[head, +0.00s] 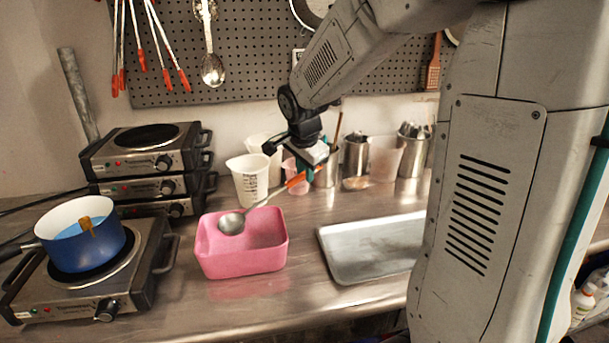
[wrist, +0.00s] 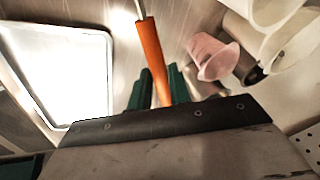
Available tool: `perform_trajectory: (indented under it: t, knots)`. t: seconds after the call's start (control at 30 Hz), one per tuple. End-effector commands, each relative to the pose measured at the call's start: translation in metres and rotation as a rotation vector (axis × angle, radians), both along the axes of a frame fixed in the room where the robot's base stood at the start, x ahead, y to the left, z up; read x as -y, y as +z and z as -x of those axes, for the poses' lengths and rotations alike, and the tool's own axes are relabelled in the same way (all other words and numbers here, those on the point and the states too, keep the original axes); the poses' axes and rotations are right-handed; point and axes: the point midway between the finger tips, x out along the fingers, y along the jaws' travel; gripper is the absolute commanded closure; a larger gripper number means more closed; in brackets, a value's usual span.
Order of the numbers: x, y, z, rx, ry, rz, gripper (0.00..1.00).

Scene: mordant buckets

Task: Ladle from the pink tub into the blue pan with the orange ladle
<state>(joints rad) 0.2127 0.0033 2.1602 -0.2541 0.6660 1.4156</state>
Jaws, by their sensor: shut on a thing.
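The pink tub (head: 243,262) stands on the steel counter at the middle of the head view. The blue pan (head: 85,247) sits on a hot plate at the left, with blue liquid and a small brown-orange piece at its rim. My gripper (head: 305,172) is shut on the orange handle of the ladle (head: 232,222). The ladle slants down to the left, its metal bowl over the tub's left part near the rim; I cannot tell whether the bowl holds anything. In the wrist view the orange handle (wrist: 151,55) runs up from between my green fingertips (wrist: 156,92). The tub's contents are hidden.
An empty metal tray (head: 373,248) lies right of the tub. White measuring cups (head: 250,182) and metal canisters (head: 355,160) stand behind. Stacked hot plates (head: 150,160) are at the back left. The hot plate (head: 130,285) under the pan is close left of the tub.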

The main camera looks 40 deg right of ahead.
Motion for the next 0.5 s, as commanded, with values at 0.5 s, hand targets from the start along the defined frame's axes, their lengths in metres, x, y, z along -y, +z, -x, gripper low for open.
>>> perform_trajectory:
  t: [0.5]
  knots:
    - [0.000,0.026,0.000,0.002,0.000,0.000,1.00]
